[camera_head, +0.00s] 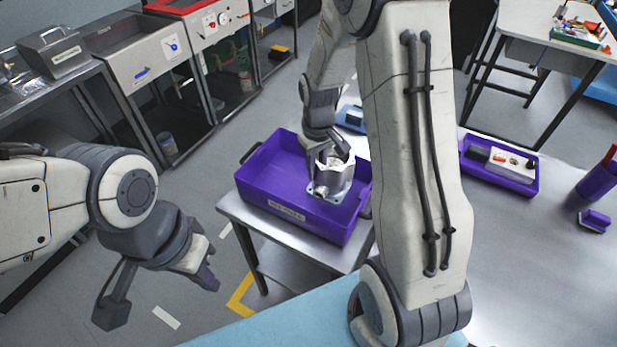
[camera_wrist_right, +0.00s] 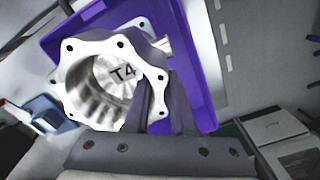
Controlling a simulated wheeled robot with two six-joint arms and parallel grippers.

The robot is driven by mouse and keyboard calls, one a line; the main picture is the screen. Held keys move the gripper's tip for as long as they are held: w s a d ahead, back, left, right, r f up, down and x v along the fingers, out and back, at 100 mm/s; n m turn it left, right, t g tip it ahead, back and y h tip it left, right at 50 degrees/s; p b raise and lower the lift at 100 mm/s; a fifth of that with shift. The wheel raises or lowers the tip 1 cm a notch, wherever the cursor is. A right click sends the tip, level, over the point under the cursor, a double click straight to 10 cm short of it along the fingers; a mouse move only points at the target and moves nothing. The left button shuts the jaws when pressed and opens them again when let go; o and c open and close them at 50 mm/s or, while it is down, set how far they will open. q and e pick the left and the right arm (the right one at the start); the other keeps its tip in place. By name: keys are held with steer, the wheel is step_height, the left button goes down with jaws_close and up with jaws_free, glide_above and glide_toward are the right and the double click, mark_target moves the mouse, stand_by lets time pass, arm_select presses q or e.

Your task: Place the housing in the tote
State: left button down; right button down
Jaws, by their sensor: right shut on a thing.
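The housing (camera_head: 331,180) is a silvery machined part with a flange and a hollow bore. In the right wrist view the housing (camera_wrist_right: 85,75) shows its round opening with bolt holes and the mark T4. My right gripper (camera_head: 330,158) is shut on its wall, and it also shows in the right wrist view (camera_wrist_right: 165,100). The purple tote (camera_head: 270,205) stands on a metal table, and the housing is over or inside it; I cannot tell whether it touches the floor of the tote. My left gripper (camera_head: 160,300) is open and empty, left of the table.
A smaller purple tray (camera_head: 510,180) with parts stands on the right-hand table. A purple holder (camera_head: 597,182) is at the far right. My right arm hides part of the tote's right side. A workbench and cabinets (camera_head: 140,60) line the upper left.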

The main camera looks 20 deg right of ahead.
mark_target(309, 192)
steer(key=shift+w+a+f, duration=0.6)
steer(key=shift+w+a, duration=0.05)
steer(key=shift+a, duration=0.15)
step_height(309, 192, down, 4)
steer(key=shift+r+p, duration=0.2)
steer(key=shift+p, duration=0.65)
steer(key=shift+f, duration=0.15)
steer(key=shift+f+b, duration=0.3)
steer(key=shift+f, duration=0.1)
steer(key=shift+f, duration=0.25)
steer(key=c, duration=0.8)
jaws_free()
steer(key=shift+o, duration=0.2)
